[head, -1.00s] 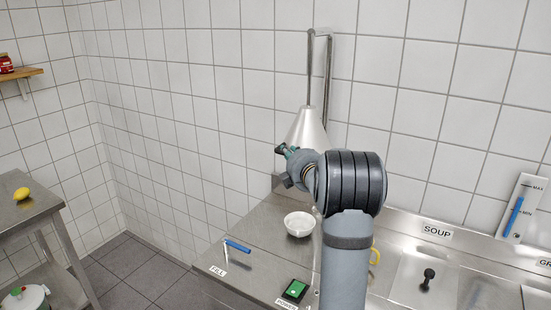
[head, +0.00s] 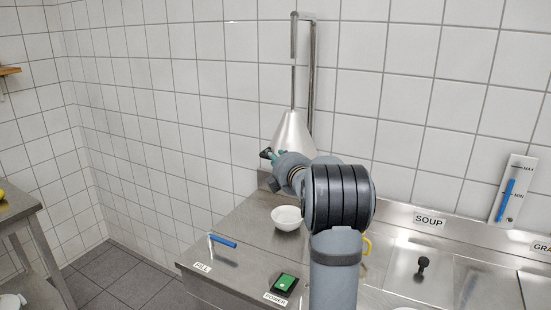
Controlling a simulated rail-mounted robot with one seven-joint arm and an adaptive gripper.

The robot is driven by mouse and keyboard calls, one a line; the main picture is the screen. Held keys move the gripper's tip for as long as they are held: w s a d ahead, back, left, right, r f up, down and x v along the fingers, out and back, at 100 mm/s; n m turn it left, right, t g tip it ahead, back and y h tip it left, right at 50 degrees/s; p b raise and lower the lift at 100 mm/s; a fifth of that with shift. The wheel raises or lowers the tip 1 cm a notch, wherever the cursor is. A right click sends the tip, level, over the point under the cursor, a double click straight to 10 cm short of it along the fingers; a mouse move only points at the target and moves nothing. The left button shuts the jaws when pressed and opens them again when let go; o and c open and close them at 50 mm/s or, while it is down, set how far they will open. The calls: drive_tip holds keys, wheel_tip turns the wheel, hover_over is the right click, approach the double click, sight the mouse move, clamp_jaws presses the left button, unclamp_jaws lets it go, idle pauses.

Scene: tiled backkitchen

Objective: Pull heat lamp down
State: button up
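The heat lamp (head: 293,133) is a pale metal cone shade on a thin vertical rod, under a tall bracket by the tiled wall. It hangs above the counter, behind and above a white bowl (head: 287,222). My gripper (head: 267,154) is at the lower left edge of the shade, with a small dark green part showing. My own wrist and arm hide most of it and the shade's lower right edge. I cannot tell whether the fingers touch the lamp or are closed.
On the counter lie a blue-handled tool (head: 223,241), a green POWER switch (head: 285,283) and a FILL label (head: 202,267). A SOUP label (head: 429,220) and a black-knobbed lid (head: 422,268) are at right. A side table (head: 18,205) stands at left.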

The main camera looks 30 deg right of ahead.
drive_tip(key=shift+a+f, duration=0.25)
drive_tip(key=v, duration=1.2)
drive_tip(key=shift+d+r, duration=0.25)
drive_tip(key=shift+d, duration=0.05)
drive_tip(key=x, duration=0.8)
drive_tip(key=p+x, duration=0.1)
drive_tip(key=x, duration=0.3)
drive_tip(key=shift+w+a+r, duration=0.15)
drive_tip(key=shift+a+r, duration=0.05)
drive_tip(key=shift+r, duration=0.25)
